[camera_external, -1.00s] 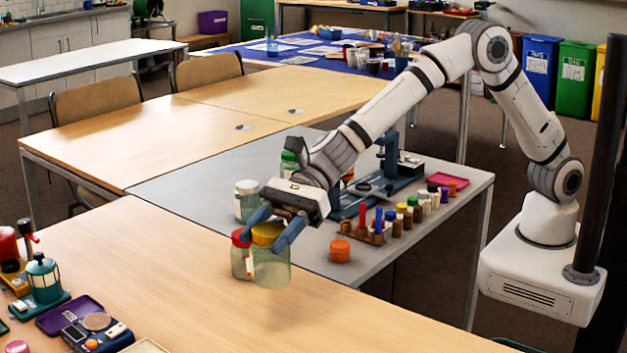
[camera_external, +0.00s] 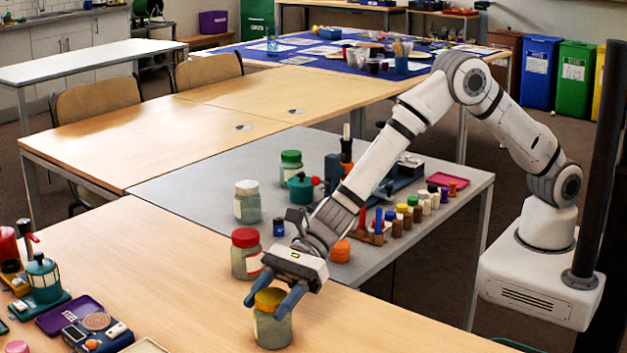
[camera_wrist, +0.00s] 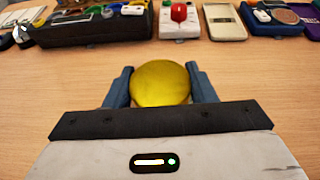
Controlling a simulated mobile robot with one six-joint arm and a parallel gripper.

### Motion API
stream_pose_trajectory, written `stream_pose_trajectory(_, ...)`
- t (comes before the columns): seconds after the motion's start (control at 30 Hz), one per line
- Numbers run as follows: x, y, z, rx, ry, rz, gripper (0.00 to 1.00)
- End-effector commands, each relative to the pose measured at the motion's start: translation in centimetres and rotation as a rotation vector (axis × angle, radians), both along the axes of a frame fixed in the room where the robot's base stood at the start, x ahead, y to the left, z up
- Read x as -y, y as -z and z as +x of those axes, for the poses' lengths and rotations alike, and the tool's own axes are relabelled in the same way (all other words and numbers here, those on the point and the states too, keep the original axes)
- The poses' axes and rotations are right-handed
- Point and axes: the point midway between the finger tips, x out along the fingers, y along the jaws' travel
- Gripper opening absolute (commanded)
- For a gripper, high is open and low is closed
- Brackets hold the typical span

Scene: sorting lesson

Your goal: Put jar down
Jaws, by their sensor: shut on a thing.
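The jar with a yellow lid (camera_external: 272,328) is a clear greenish jar, upright at the near wooden table. It looks to stand on the tabletop or just above it; I cannot tell which. My gripper (camera_external: 271,301) is shut on it from above, with blue fingers on either side of the lid. In the wrist view the round yellow lid (camera_wrist: 162,83) sits between the two fingers of my gripper (camera_wrist: 161,88). The gripper hides part of the jar's upper side.
A red-lidded jar (camera_external: 246,262) stands close behind. A white-lidded jar (camera_external: 247,208) and a green-lidded jar (camera_external: 291,168) stand farther back on the grey table (camera_external: 190,190). Small devices and trays (camera_external: 97,330) lie at the left. The wood (camera_external: 170,275) between is clear.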

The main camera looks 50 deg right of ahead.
Motion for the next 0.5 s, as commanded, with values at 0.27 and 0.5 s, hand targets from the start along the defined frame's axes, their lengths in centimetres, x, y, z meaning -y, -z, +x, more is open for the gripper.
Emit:
stream_pose_trajectory(0.27,-0.04,0.07,0.01,0.002,-0.001,0.003,0.1)
stream_pose_trajectory(0.5,-0.03,0.07,0.0,0.002,-0.001,0.002,0.65)
